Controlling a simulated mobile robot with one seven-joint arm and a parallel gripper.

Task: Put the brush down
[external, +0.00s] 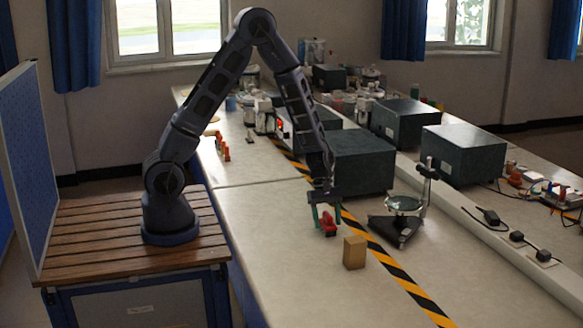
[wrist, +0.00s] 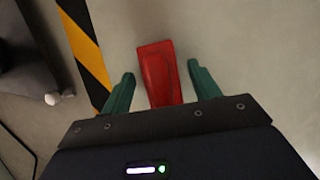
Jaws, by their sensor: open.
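The brush looks like a red object (wrist: 158,72) in the wrist view, lying on the pale bench top between my two green fingers, with a gap on each side. Its near end is hidden behind the gripper body. In the external view the red brush (external: 328,222) shows at my fingertips, low over the bench; I cannot tell its bristles. My gripper (wrist: 160,92) is open around it, pointing down. It also shows in the external view (external: 326,220).
A tan block (external: 354,253) stands just in front of my gripper. A black-based stand with a round glass (external: 404,205) is to the right. A dark box (external: 362,163) is behind. Yellow-black tape (external: 400,278) runs along the bench. The front left bench top is clear.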

